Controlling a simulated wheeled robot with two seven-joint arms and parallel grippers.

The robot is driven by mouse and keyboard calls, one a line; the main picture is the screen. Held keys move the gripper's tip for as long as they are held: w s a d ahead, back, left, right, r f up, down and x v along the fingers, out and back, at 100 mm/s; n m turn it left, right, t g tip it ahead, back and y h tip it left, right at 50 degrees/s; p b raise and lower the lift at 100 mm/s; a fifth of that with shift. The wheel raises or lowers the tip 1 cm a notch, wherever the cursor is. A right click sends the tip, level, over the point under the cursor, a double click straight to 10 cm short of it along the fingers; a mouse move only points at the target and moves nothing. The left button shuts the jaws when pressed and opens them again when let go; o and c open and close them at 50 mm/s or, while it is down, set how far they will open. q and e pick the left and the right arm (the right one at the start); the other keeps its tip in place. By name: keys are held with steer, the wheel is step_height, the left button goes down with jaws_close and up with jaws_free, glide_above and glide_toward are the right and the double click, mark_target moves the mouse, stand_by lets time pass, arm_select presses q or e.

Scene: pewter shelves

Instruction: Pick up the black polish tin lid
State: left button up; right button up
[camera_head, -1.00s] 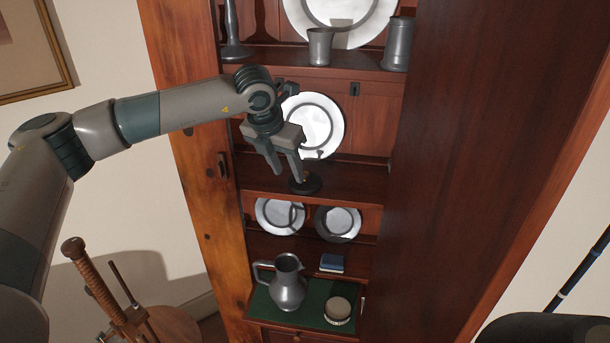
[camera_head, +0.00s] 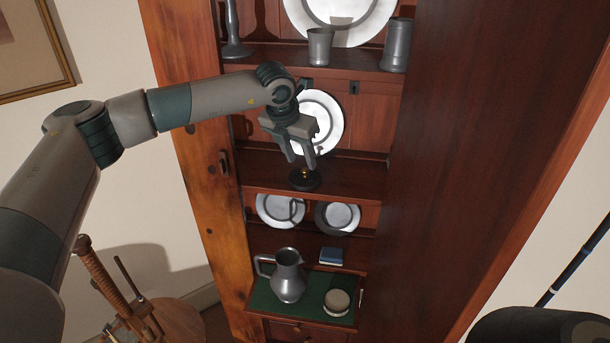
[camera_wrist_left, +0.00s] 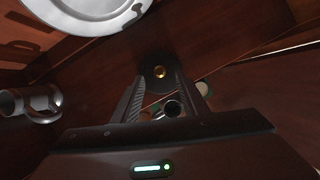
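The black polish tin lid (camera_head: 305,183) is a dark disc with a small brass knob, near the front edge of the middle shelf in the head view. In the left wrist view the lid (camera_wrist_left: 152,84) shows just beyond the fingertips, its knob roughly between their lines. My left gripper (camera_head: 301,161) is open and empty, pointing down just above the lid, seemingly apart from it. Its spread fingers also show in the left wrist view (camera_wrist_left: 163,88). My right gripper is not in view.
A pewter plate (camera_head: 327,119) leans behind the gripper. Two smaller plates (camera_head: 281,211) (camera_head: 338,217) stand on the shelf below. A jug (camera_head: 288,276), blue box (camera_head: 331,256) and round brush (camera_head: 337,301) are lower down. The cabinet's side walls bound the space.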

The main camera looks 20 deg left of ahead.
mark_target(304, 169)
arm_select(q)
steer(key=p+x, duration=0.1)
steer(key=x, duration=0.2)
steer(key=shift+f, duration=0.2)
steer(key=shift+w+f+p, duration=0.2)
steer(key=shift+f+p, duration=0.1)
steer(key=shift+f, duration=0.15)
jaws_close()
